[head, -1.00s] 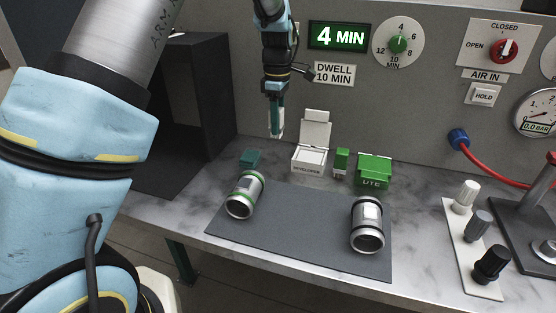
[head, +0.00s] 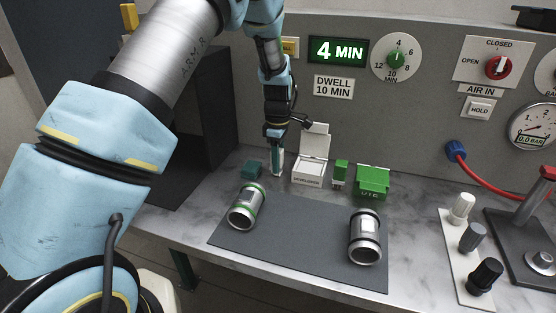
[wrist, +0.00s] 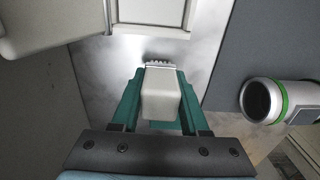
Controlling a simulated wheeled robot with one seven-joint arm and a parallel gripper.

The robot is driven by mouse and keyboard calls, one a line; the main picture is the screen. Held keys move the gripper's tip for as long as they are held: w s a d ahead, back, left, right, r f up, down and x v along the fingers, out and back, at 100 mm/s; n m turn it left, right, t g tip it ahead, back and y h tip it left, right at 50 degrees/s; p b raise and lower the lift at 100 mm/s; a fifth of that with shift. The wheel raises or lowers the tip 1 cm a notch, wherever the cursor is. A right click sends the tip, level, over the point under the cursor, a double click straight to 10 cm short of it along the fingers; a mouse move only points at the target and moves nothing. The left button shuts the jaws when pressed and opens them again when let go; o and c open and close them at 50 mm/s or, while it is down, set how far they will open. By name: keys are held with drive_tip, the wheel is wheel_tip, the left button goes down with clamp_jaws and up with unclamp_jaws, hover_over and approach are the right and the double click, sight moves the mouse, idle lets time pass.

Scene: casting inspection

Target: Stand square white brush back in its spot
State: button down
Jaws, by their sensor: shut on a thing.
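The square white brush (wrist: 160,95) is a pale block with a row of bristles at its far end. It is held between the teal fingers of my gripper (wrist: 158,100). In the head view my gripper (head: 277,158) points straight down, shut on the brush, which is mostly hidden by the fingers. The brush is upright and low over the marble bench, between a teal block and the white developer box. I cannot tell whether it touches the bench. No marking for its spot is clear.
The white developer box (head: 308,172) with raised lid is close on the right, the teal block (head: 252,168) on the left. A green brush (head: 340,173) and green box (head: 372,182) stand further right. Two metal cylinders (head: 247,206) (head: 365,238) lie on the grey mat (head: 300,238).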

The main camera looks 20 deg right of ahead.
drive_tip(key=shift+f, duration=0.2)
drive_tip(key=shift+c, duration=2.1)
unclamp_jaws()
drive_tip(key=shift+b, duration=0.35)
wheel_tip(320, 180, up, 11)
drive_tip(key=b, duration=0.3)
drive_tip(key=shift+w+a, duration=0.1)
drive_tip(key=a+m, duration=0.4)
drive_tip(key=a, duration=1.5)
drive_tip(key=s+a+m, duration=0.3)
drive_tip(key=s+a, duration=0.2)
drive_tip(key=a, duration=0.3)
drive_tip(key=s+a+f+m+t, duration=0.1)
drive_tip(key=s+a+m, duration=0.2)
drive_tip(key=s+a, duration=0.3)
drive_tip(key=a, duration=0.3)
drive_tip(key=shift+a+f+m+t, duration=0.2)
drive_tip(key=shift+m+t, duration=0.1)
